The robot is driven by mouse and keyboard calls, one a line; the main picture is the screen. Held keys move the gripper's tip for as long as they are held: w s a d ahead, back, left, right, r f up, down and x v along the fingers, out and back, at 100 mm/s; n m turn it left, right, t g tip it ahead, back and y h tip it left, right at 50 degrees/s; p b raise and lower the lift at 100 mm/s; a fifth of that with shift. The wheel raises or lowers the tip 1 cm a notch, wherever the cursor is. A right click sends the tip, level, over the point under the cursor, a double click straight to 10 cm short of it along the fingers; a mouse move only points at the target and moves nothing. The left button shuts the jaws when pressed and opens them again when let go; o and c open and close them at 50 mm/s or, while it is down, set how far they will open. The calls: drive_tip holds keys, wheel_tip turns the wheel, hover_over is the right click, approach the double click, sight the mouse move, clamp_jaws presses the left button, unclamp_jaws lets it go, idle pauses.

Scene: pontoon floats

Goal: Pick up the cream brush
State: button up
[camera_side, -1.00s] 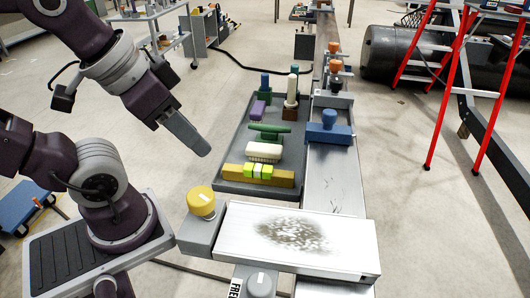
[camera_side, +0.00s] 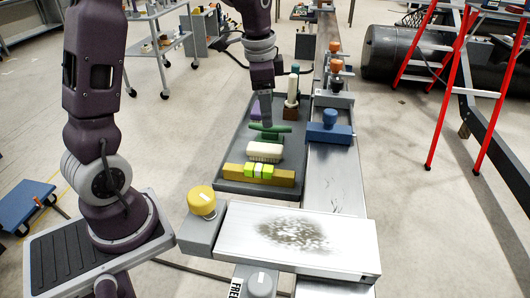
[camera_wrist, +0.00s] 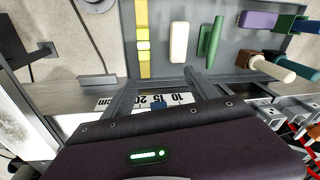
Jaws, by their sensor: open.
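The cream brush (camera_side: 265,152) lies in the grey tray (camera_side: 233,187), between a yellow bar and a green-handled tool. In the wrist view the cream brush (camera_wrist: 179,42) shows whole, bristles hidden, beyond the finger ends. My gripper (camera_side: 267,124) is over the tray, at the green-handled tool in the side view and behind the cream brush. Its height above the tray is hard to tell. In the wrist view my gripper (camera_wrist: 158,83) is open, its fingers apart with nothing between them.
The yellow bar (camera_side: 234,175) with bright bands and the green-handled tool (camera_side: 283,128) flank the brush closely. A purple block (camera_wrist: 258,20) and upright-handled tools stand farther back. A blue tool (camera_side: 330,131) sits on the metal beam at right. A yellow knob (camera_side: 201,200) stands in front left.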

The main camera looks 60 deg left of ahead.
sight(265, 146)
drive_tip(key=w+a+f, duration=0.1)
drive_tip(key=a+f, duration=0.1)
drive_tip(key=f, duration=0.1)
drive_tip(key=w+a+f+m+g, duration=0.1)
drive_tip(key=a+f, duration=0.1)
drive_tip(key=f, duration=0.2)
drive_tip(key=w+a+f+m, duration=0.1)
drive_tip(key=w+a+f, duration=0.1)
drive_tip(key=f, duration=0.2)
drive_tip(key=shift+w+a+g, duration=0.1)
drive_tip(key=shift+a+g, duration=0.2)
drive_tip(key=shift+m, duration=0.3)
wheel_tip(265, 146, down, 8)
drive_tip(key=shift+w+r, duration=0.1)
drive_tip(key=shift+r, duration=0.1)
clamp_jaws()
wheel_tip(265, 146, up, 10)
drive_tip(key=shift+r, duration=0.1)
